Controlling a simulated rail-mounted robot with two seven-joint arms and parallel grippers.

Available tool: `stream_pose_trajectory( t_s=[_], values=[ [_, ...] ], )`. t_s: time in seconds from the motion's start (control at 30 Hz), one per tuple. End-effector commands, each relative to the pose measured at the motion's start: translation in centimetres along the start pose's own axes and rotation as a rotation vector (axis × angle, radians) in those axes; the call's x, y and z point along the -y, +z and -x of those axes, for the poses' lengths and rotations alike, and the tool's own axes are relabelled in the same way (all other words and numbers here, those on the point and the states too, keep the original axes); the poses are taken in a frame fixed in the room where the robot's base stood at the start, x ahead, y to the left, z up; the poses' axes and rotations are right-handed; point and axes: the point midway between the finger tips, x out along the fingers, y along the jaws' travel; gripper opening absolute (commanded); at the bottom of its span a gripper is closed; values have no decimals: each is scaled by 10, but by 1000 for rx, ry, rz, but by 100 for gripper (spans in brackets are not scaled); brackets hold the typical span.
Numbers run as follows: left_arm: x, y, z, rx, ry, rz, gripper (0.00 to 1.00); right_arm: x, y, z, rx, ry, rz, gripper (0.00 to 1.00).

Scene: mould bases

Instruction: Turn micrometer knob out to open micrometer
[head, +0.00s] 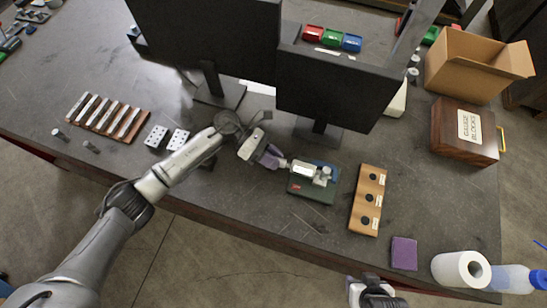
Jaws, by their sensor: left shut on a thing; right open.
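The micrometer (303,169) sits on a dark green block-like base (312,190) near the front middle of the dark table. Its silver knob end points left, toward my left gripper (279,162). My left gripper is shut on the micrometer knob, with its fingers covering most of it. Whether the micrometer's measuring faces are apart is too small to tell. My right gripper (372,286) is at the bottom edge of the view, in front of the table, and only partly shows. It is open and away from the micrometer.
A wooden block with several dark round pieces (358,222) stands right of the micrometer. A purple square (404,253), a white roll (461,269) and a bottle (511,279) lie near the right front. Two monitors (335,93) stand behind. A gauge blocks box (464,131) is at right.

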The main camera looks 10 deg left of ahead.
Motion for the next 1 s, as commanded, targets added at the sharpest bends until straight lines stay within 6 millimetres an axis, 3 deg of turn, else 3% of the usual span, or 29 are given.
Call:
stream_pose_trajectory(
  t_s=[0.4, 0.43, 0.67, 1.0],
  values=[
    [0, 0, 0, 0, -2, 5, 4, -2, 1, 0, 1, 6, 8, 54],
    [0, 0, 0, 0, -2, 5, 31, -2, 1, 0, 1, 6, 8, 54],
    [0, 0, 0, 0, -2, 4, 53, -2, 1, 0, 1, 5, 6, 54],
    [-1, 0, 5, 0, 0, 4, 54, 0, 1, -2, 0, -1, -1, 54]
  ],
)
